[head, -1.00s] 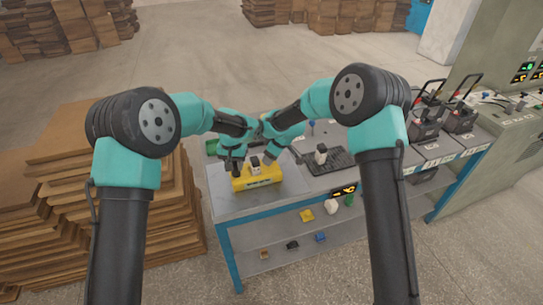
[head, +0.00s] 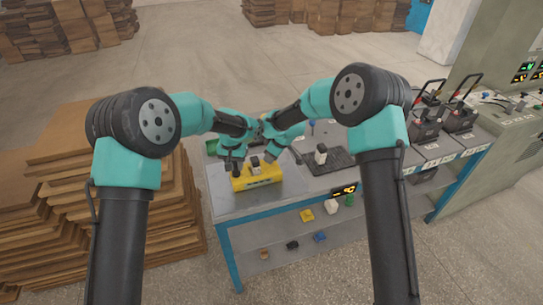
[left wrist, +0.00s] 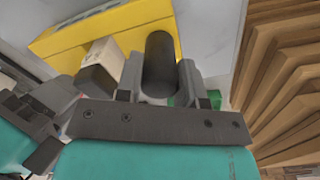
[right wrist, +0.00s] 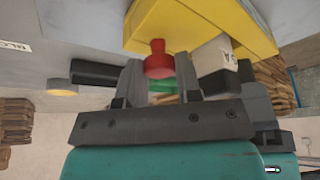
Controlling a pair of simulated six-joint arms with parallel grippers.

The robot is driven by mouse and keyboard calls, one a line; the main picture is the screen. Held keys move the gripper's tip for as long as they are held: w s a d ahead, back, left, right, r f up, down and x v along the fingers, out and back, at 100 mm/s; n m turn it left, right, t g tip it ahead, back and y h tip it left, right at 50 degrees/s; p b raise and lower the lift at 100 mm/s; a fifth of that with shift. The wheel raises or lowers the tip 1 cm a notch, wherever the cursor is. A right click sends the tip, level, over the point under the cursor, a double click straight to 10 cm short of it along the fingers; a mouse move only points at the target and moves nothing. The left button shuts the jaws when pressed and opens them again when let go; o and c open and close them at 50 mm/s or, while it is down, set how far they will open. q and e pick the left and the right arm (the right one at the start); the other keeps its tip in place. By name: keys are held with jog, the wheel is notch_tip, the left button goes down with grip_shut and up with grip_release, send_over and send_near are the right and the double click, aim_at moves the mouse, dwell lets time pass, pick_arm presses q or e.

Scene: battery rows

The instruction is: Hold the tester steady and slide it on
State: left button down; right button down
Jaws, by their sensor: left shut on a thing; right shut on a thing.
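A yellow box (head: 262,178), which looks like the tester, lies on the grey bench top. A small white-and-black block (head: 255,163) stands on it; the block also shows in the left wrist view (left wrist: 103,62) and in the right wrist view (right wrist: 213,54). My left gripper (left wrist: 160,75) is shut on a black cylinder (left wrist: 160,58) beside the yellow box. My right gripper (right wrist: 159,75) is shut on a red knob-like piece (right wrist: 158,58) next to the yellow box. The contact of both pieces with the box is partly hidden by the fingers.
A black mat (head: 328,160) with another white-and-black block (head: 320,152) lies right of the box. Several coloured pieces sit on the lower shelf (head: 280,262). Battery-like units (head: 427,125) stand at the right.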

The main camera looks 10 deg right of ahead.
aim_at(271, 170)
jog(key=shift+s+d, duration=0.15)
jog(key=shift+s, duration=0.95)
jog(key=shift+s+d, duration=0.15)
jog(key=shift+s, duration=0.95)
jog(key=c, duration=0.8)
grip_release()
jog(key=shift+r, duration=0.1)
jog(key=v, duration=1.1)
jog(key=shift+s+d+r, duration=0.1)
jog(key=shift+r, duration=0.3)
pick_arm(q)
jog(key=c, duration=0.7)
grip_release()
